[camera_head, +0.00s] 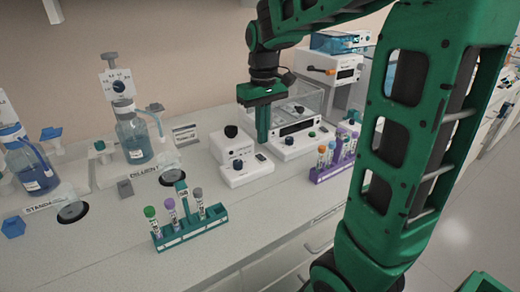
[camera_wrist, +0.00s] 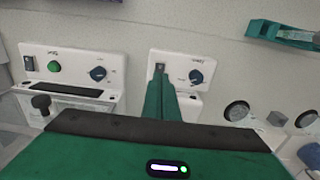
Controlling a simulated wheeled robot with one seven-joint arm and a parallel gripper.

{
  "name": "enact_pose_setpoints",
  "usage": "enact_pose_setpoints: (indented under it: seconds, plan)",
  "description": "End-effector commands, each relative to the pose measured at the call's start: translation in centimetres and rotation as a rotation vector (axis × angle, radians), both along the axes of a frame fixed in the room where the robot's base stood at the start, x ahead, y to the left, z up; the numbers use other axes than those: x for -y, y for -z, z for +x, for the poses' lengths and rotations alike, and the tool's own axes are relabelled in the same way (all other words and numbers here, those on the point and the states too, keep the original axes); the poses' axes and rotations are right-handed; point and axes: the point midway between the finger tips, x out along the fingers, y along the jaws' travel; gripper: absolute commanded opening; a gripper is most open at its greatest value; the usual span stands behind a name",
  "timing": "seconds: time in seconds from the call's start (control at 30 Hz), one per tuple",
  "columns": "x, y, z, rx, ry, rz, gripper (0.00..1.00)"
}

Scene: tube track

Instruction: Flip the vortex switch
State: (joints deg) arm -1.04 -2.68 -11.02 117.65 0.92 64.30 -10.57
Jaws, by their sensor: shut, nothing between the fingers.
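The vortex mixer (camera_head: 238,158) is a white unit with a black cup on top. It stands on the bench in the middle of the head view. Its low front panel has a dark rocker switch (camera_head: 261,157) and a dark round knob (camera_head: 238,165). In the wrist view the panel shows ahead of the fingers, with the switch (camera_wrist: 160,69) at left and the knob (camera_wrist: 196,77) at right. My gripper (camera_head: 263,141) is shut and empty, pointing down over the panel. In the wrist view its fingertips (camera_wrist: 163,82) appear right beside the switch; I cannot tell whether they touch it.
A white device with a clear lid (camera_head: 297,130) stands close on the right. A purple tube rack (camera_head: 333,168) is to its front, a green tube rack (camera_head: 190,232) front left. Bottles (camera_head: 133,140) stand at left. The bench between the green rack and mixer is clear.

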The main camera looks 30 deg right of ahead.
Motion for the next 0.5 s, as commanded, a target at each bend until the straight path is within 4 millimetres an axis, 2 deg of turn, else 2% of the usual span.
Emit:
enact_pose_setpoints:
  seconds: [0.03,0.2,0.33,0.5]
  plan:
    - [0.0,1.0,-0.1,-0.005,0.000,0.001,0.00]
    - [0.0,3.5,-0.1,-0.003,-0.001,0.001,0.00]
    - [0.0,4.8,-0.1,-0.002,0.000,0.001,0.00]
    - [0.0,5.4,0.0,-0.001,0.000,0.000,0.00]
